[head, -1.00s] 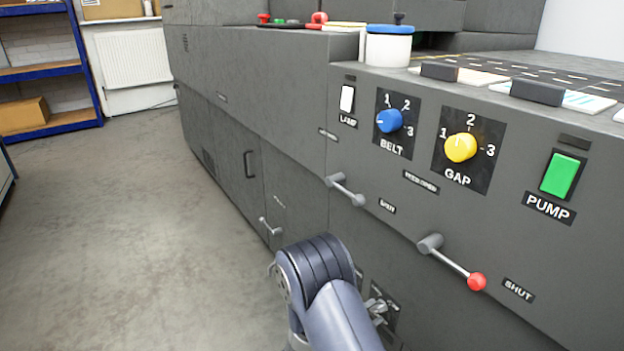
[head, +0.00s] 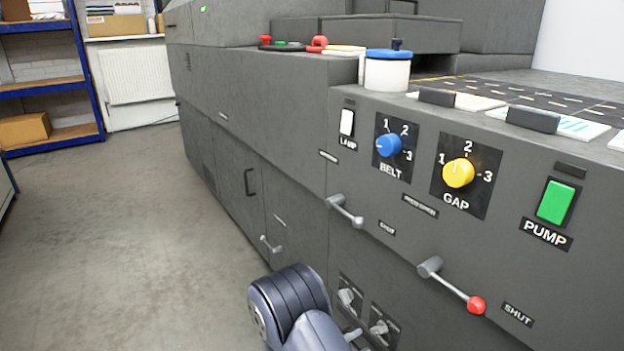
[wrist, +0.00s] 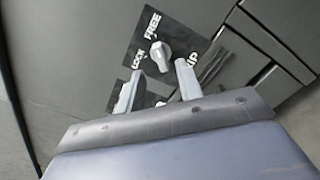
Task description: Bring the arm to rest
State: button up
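My gripper (wrist: 158,84) shows in the wrist view with its two pale fingers spread apart and nothing held between them. Past the fingertips is a dark panel with a grey knob (wrist: 161,56) marked FREE and LOCK. The fingers appear apart from this knob, but the exact distance cannot be told. A second dark plate behind the fingers is partly hidden. In the head view, only a dark blue-grey link of my arm shows at the bottom middle, low in front of the machine; the gripper is hidden there.
The grey machine (head: 275,110) fills the right side. Its front carries a blue BELT dial (head: 389,145), a yellow GAP dial (head: 458,173), a green PUMP switch (head: 555,203) and a red-tipped lever (head: 476,305). Open floor (head: 110,240) lies left, with a blue shelf (head: 88,70) behind.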

aim_at(375, 331)
jog(key=p+v, duration=0.2)
jog(key=v, duration=0.4)
jog(key=b+x, duration=0.4)
jog(key=x, duration=0.7)
jog(key=shift+w+d+r, duration=0.1)
jog(key=shift+w+d, duration=0.05)
jog(key=shift+d, duration=0.1)
jog(key=shift+a+r+n+p, duration=0.1)
jog(key=shift+r+n+p, duration=0.05)
jog(key=shift+n+p, duration=0.8)
jog(key=n+p, duration=0.2)
jog(key=n, duration=0.2)
jog(key=shift+p, duration=0.4)
jog(key=n+p, duration=0.2)
jog(key=n, duration=0.2)
jog(key=shift+w+a, duration=0.1)
jog(key=shift+n+p, duration=0.65)
jog(key=shift+n, duration=0.5)
